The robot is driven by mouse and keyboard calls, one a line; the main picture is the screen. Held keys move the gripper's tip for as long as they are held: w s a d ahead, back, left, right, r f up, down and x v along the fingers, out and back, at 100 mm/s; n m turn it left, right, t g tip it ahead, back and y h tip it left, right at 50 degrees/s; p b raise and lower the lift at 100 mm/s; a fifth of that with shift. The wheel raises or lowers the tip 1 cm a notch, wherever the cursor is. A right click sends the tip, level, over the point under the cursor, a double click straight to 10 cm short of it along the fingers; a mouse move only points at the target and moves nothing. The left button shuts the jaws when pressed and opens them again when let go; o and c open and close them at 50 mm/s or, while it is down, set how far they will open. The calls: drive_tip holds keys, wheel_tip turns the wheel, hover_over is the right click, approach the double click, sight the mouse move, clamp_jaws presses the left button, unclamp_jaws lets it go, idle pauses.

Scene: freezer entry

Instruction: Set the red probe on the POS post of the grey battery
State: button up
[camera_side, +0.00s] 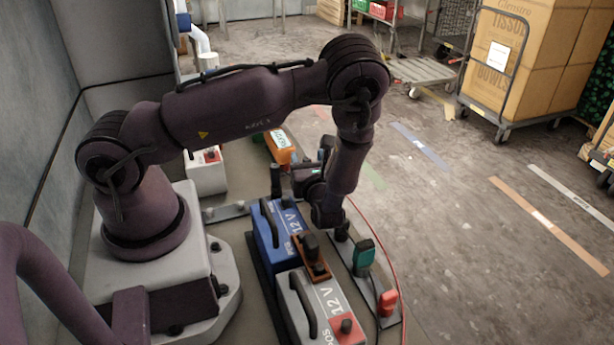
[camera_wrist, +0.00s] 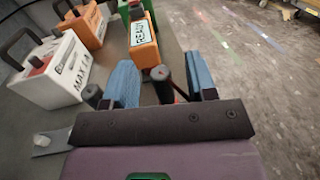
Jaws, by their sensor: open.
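The grey battery (camera_side: 301,316) stands at the front of the bench in the side view, marked 12 V and POS. Its red POS block with a dark post (camera_side: 346,327) is at its right end. A red handled piece (camera_side: 388,302), which looks like the red probe, sits on a grey strip right of the battery. My gripper (camera_side: 312,172) is beyond the blue battery (camera_side: 268,236), away from the grey one. In the wrist view its blue fingers (camera_wrist: 161,84) are spread apart. A dark upright cylinder (camera_wrist: 164,90) shows between or beyond them; contact cannot be told.
A green handled piece (camera_side: 363,257) stands on the strip near the red one. A brown block with a dark knob (camera_side: 313,258) lies between the batteries. An orange READY unit (camera_wrist: 143,45) and a white box (camera_wrist: 55,75) stand beyond. A red cable (camera_side: 386,246) runs along the right edge.

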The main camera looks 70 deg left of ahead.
wheel_tip(320, 180, down, 2)
drive_tip(key=shift+f, duration=0.1)
drive_tip(key=shift+w+a+f, duration=0.15)
drive_tip(key=shift+a, duration=0.95)
drive_tip(key=shift+w+a, duration=0.1)
drive_tip(key=shift+a, duration=0.3)
clamp_jaws()
wheel_tip(320, 180, up, 14)
idle(0.5)
